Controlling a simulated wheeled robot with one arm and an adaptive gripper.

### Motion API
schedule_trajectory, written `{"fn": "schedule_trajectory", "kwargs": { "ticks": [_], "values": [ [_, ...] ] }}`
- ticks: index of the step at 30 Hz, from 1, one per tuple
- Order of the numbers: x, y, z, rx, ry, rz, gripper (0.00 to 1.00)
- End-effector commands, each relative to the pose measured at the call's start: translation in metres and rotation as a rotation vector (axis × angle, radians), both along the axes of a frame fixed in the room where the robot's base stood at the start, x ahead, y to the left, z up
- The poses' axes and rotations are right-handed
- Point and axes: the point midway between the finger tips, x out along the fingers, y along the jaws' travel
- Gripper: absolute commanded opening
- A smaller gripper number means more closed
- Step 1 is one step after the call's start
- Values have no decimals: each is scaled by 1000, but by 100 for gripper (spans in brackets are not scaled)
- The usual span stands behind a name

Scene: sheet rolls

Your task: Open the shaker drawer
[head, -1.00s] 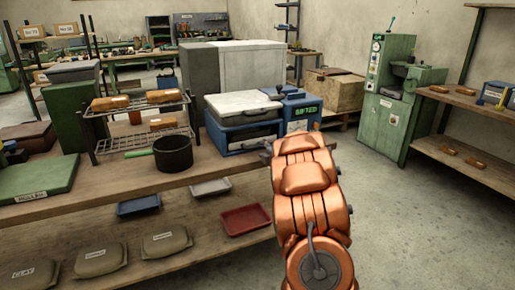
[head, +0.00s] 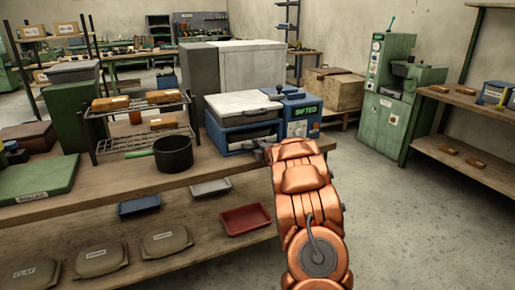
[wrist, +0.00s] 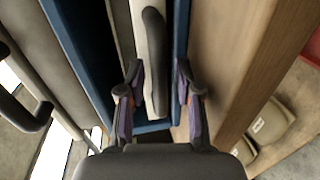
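The shaker (head: 232,144) is a blue box with a white lid and a dark handle on top, standing on the bench. Its drawer front shows in the wrist view as a pale panel (wrist: 142,22) set between blue frame edges, with a dark bar handle (wrist: 154,60). My gripper (wrist: 158,92) is open, with one finger on each side of the handle's lower end. Gaps show between fingers and handle. In the head view my gripper (head: 262,152) is at the shaker's front right, and my arm hides part of that corner.
A dark pot (head: 173,154) and a wire rack (head: 150,125) stand to the left on the bench. A red tray (head: 246,218) lies on the lower shelf. The floor at right is clear.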

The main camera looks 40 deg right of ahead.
Motion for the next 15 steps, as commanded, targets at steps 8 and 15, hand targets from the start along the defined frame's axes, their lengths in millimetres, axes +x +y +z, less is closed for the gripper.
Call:
{"fn": "schedule_trajectory", "kwargs": {
  "ticks": [8,15],
  "values": [
    [0,0,0,0,0,0,2],
    [0,0,0,0,0,0,0]
  ]
}}
